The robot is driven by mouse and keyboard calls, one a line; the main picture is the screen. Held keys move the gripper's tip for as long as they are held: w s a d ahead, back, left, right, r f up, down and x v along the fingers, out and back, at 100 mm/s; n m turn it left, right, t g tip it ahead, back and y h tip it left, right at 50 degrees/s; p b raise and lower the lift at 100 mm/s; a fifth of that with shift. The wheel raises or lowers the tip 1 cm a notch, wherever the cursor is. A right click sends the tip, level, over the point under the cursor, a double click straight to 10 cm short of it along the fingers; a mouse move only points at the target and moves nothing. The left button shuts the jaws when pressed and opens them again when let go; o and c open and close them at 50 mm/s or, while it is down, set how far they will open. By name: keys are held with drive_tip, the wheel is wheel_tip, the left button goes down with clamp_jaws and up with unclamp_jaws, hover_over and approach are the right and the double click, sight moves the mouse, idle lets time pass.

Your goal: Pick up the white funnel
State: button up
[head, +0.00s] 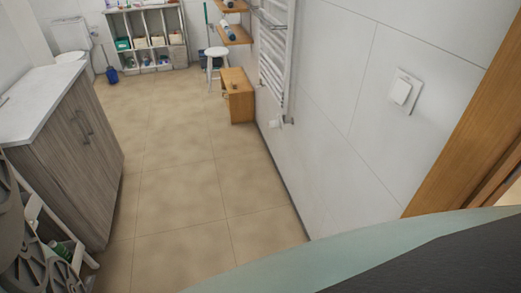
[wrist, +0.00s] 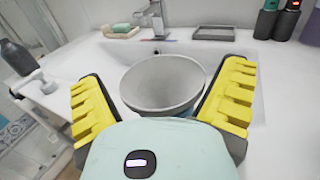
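The white funnel (wrist: 163,82) shows in the middle of the wrist view as a wide, pale grey-white round mouth facing up toward the camera. Its lower part and spout are hidden by my gripper's body. My gripper (wrist: 166,72) has its two yellow-padded fingers spread wide, one on each side of the funnel. Narrow gaps seem to show between the rim and the fingers, and I cannot tell whether either finger touches it. In the head view I make out neither the funnel nor my gripper.
In the wrist view, a white washbasin counter (wrist: 270,60) lies behind, with a faucet (wrist: 155,18), soap dish (wrist: 121,31), grey tray (wrist: 213,33), dark bottles (wrist: 267,20) and a pump bottle (wrist: 35,84). In the head view, a cabinet (head: 75,145) stands left; tiled floor (head: 180,190) is clear.

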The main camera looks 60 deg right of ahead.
drive_tip(key=c, duration=0.6)
